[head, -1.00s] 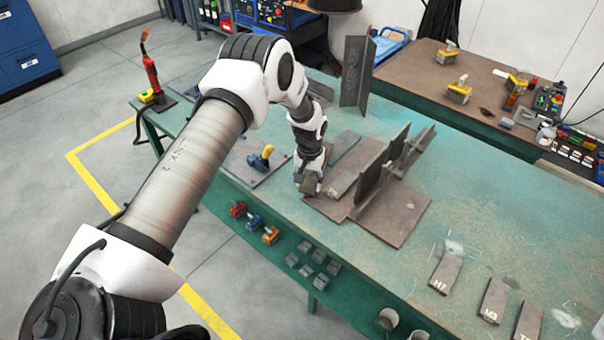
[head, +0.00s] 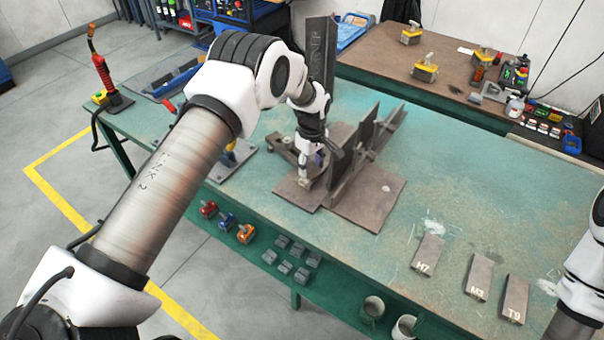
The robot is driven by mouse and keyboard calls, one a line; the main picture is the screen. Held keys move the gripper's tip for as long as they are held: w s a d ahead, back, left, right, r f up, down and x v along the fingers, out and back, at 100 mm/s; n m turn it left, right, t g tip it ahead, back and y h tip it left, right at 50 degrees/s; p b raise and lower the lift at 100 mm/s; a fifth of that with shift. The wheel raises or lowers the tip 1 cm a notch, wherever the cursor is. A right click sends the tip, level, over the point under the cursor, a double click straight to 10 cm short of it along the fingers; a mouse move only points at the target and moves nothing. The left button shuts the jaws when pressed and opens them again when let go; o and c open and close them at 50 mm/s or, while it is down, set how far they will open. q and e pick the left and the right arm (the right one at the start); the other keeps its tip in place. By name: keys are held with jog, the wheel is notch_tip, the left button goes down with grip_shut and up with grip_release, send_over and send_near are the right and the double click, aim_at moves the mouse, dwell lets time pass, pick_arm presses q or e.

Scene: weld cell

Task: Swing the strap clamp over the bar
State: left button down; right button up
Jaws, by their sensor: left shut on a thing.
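My left gripper (head: 322,172) is low over the brown base plate (head: 383,193), left of the upright plates (head: 364,142). It is shut on the strap clamp, which is small and mostly hidden by the fingers. A brown flat piece (head: 283,148) shows just left of the gripper. A flat bar (head: 306,191) lies on the base plate by the fingertips, partly covered. I cannot tell whether the strap touches the bar. My right gripper is out of view; only part of my right arm shows at the right edge.
A tall dark angle piece (head: 320,52) stands behind my left wrist. A toggle clamp (head: 232,152) on a plate is partly behind my left arm. Marked blocks (head: 429,253) lie front right. The green tabletop (head: 470,185) right of the base plate is clear.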

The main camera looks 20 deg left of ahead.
pick_arm(q)
jog(key=n, duration=0.1)
jog(key=w+b, duration=0.1)
jog(key=w+n+b, duration=0.1)
jog(key=shift+w+d+f+n, duration=0.1)
jog(key=shift+d+f+n, duration=0.2)
jog(key=shift+d, duration=0.1)
jog(key=shift+w+d+r+n, duration=0.1)
jog(key=shift+w+r+n, duration=0.05)
jog(key=shift+w+n, duration=0.25)
jog(key=shift+r, duration=0.1)
jog(key=c, duration=0.7)
grip_release()
jog(key=shift+o, duration=0.9)
jog(key=shift+w, duration=0.1)
notch_tip(320, 180, up, 12)
